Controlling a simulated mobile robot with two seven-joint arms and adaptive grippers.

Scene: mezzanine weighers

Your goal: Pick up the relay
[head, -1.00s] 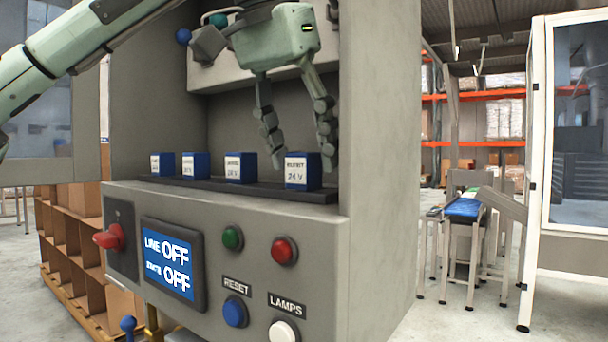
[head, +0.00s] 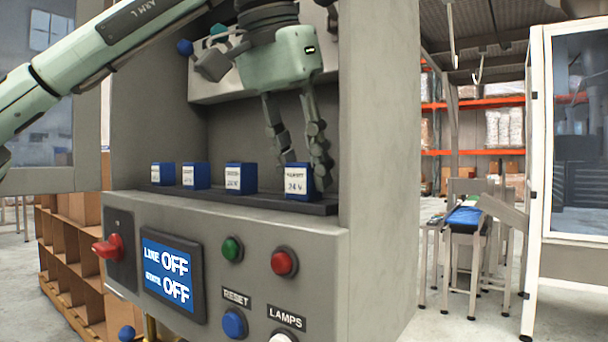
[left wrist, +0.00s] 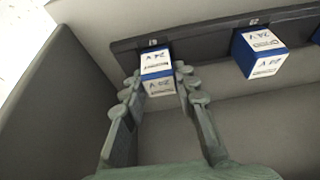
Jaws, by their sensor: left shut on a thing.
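Several blue relays with white labels stand in a row on a dark rail (head: 250,200) in the cabinet recess. The rightmost relay (head: 297,182), marked 24 V, is between the fingers of my left gripper (head: 299,166), which comes down from above and is shut on it. In the left wrist view this relay (left wrist: 158,72) sits between the fingertips of the gripper (left wrist: 158,82), at the end of the rail. It appears still upright at rail height; whether its base touches the rail is unclear. My right gripper is not in view.
The relay to its left (head: 241,178) stands a small gap away. The cabinet's right side wall (head: 380,150) is close to the gripper. Below are a screen reading OFF (head: 168,277), a red switch (head: 108,248) and push buttons, including a red one (head: 284,263).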

